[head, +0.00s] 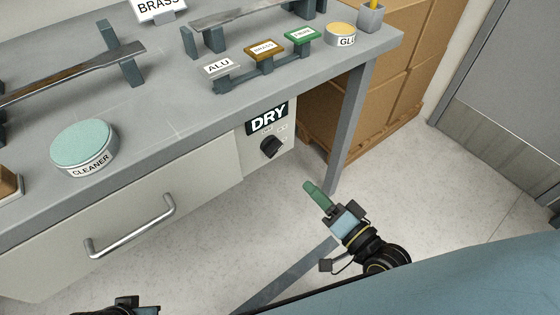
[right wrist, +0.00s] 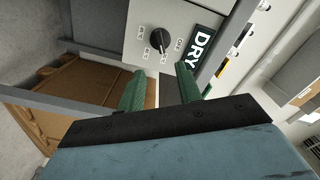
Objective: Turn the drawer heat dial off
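The black heat dial (head: 271,147) sits on a pale panel under the bench's right end, below a black DRY sign (head: 267,117). The dial also shows in the right wrist view (right wrist: 157,42), with small printed marks around it that are hard to read; I cannot tell its setting. My right gripper (head: 312,189) has green fingers and is below and right of the dial, apart from it. In the right wrist view its fingers (right wrist: 160,84) are spread and empty, with the dial beyond them. Only a dark part of my left arm (head: 130,304) shows at the bottom edge; its fingers are hidden.
The drawer (head: 195,165) with a metal bar handle (head: 132,228) is left of the panel. A grey bench leg (head: 350,125) and cardboard boxes (head: 395,60) stand to the right. A cleaner tin (head: 85,145) and sample holders lie on the bench. The floor before the panel is clear.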

